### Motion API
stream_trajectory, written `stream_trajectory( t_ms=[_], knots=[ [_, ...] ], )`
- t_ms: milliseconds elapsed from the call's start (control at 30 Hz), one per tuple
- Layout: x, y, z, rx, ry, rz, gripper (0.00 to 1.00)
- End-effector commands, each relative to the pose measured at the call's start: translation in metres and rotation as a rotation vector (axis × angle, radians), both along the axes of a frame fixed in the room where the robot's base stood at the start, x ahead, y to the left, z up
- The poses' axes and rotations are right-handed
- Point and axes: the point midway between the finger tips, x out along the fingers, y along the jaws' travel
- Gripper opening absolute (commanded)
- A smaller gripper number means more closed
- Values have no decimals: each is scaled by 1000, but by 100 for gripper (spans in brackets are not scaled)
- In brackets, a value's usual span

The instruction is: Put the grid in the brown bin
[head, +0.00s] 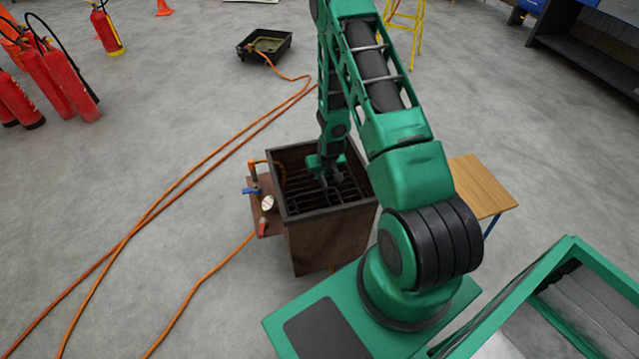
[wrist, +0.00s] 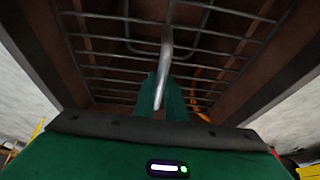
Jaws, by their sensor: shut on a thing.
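The grid (head: 330,195) is a rack of dark metal bars. It lies within the open top of the brown bin (head: 330,240), slightly below the rim; I cannot tell whether it rests on anything. In the wrist view the grid (wrist: 105,52) spans most of the space between the bin's walls (wrist: 265,90). My gripper (head: 327,178) points down into the bin's mouth. Its green fingers show in the wrist view (wrist: 169,98), shut on a grey bar of the grid that rises between them. The arm hides part of the bin's far right side.
A side shelf with a blue-handled valve (head: 252,190) and a gauge (head: 267,204) juts from the bin's left. Orange hoses (head: 165,200) cross the floor to a black tray (head: 265,46). A wooden table (head: 483,188) stands right. Red extinguishers (head: 70,85) stand far left.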

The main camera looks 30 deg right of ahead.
Motion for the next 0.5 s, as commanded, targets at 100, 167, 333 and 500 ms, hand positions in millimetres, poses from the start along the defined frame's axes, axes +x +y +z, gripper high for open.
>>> stream_trajectory(
  t_ms=[100,167,333,500],
  knots=[
    [1,0,-6,-1,-3,0,0],
    [1,0,-8,-1,-3,0,0],
    [0,0,-19,-1,-2,0,0],
    [0,0,-39,-1,-1,1,0]
  ],
)
